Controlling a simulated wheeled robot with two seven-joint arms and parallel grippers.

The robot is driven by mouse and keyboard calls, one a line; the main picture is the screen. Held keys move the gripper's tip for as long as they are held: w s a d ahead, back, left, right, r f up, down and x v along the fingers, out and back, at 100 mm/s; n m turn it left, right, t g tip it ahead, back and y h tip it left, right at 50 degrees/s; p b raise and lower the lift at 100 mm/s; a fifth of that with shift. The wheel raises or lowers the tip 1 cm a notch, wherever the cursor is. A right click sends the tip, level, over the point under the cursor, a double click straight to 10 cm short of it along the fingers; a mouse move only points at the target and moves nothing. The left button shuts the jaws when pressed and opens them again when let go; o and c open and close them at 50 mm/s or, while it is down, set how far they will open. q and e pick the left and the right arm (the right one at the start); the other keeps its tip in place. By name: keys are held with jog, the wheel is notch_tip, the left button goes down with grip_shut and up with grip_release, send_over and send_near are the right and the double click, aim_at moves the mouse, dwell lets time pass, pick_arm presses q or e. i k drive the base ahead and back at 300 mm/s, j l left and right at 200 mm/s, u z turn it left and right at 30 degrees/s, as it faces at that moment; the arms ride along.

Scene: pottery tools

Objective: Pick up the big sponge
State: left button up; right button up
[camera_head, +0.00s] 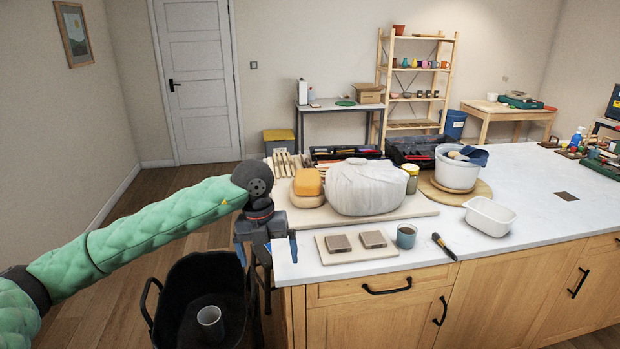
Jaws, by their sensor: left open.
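An orange block (307,181), which looks like a sponge, sits on top of a flatter tan rounded piece (304,200). Both are on the pale board at the left end of the counter, beside a large white wrapped lump. Which of the two is the big sponge I cannot tell for sure. My left gripper (267,252) is open and points down near the counter's front left corner, in front and to the left of the sponge, apart from it. Nothing shows between its fingers. My right gripper is not in view.
The wrapped lump (366,188) stands right of the sponge. A small board (332,257) with two brown blocks, a blue-grey cup (406,237) and a brush (444,246) lie in front. A black tub (178,318) is below my left gripper.

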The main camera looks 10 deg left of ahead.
aim_at(307, 181)
jog(key=i+l, duration=0.1)
jog(key=i, duration=0.5)
jog(key=i+l, duration=0.1)
jog(key=i, duration=0.45)
jog(key=i+l, duration=0.1)
jog(key=i, duration=0.5)
